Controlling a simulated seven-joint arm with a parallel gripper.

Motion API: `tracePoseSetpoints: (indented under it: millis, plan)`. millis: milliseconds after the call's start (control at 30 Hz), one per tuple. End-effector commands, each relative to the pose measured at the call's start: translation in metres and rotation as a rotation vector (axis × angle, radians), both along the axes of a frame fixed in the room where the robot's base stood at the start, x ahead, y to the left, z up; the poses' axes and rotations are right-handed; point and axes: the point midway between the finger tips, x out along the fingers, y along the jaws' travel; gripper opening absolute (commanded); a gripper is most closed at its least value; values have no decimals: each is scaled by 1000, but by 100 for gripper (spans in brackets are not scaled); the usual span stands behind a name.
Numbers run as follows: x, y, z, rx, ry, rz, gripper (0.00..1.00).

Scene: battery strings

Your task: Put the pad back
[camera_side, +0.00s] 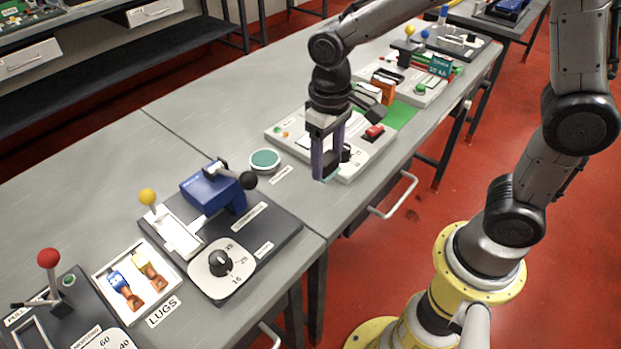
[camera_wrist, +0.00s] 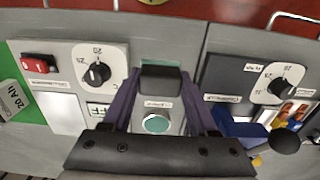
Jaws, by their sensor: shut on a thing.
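My gripper (camera_side: 327,165) is low over the grey bench, in front of the middle panel. In the wrist view, my gripper (camera_wrist: 160,82) is shut on a dark block (camera_wrist: 160,77), likely the pad, held between its fingertips. A teal edge shows around the block; I cannot tell if it is part of the block or lies below. I cannot tell whether the block touches the bench. A round white-rimmed dish with a teal face (camera_side: 265,160) lies left of my gripper; it also shows in the wrist view (camera_wrist: 156,123), apart from the block.
The middle panel (camera_side: 287,130) with a red switch (camera_side: 375,131) stands close to my gripper. A dark base with a blue press (camera_side: 214,187) and a dial stands to the left. A tray of lugs (camera_side: 98,270) is farther left.

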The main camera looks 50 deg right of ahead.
Motion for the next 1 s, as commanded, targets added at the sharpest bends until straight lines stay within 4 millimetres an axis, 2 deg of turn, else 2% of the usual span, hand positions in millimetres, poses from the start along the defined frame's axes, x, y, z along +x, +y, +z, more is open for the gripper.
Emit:
tracePoseSetpoints:
  millis: [100,233,367,600,1000]
  plan:
    - [16,3,-20,-1,2,0,15]
    - [26,6,-31,0,-1,0,15]
    - [31,7,-38,0,0,0,15]
    - [34,8,-68,0,1,0,15]
    - [34,8,-73,0,-2,0,15]
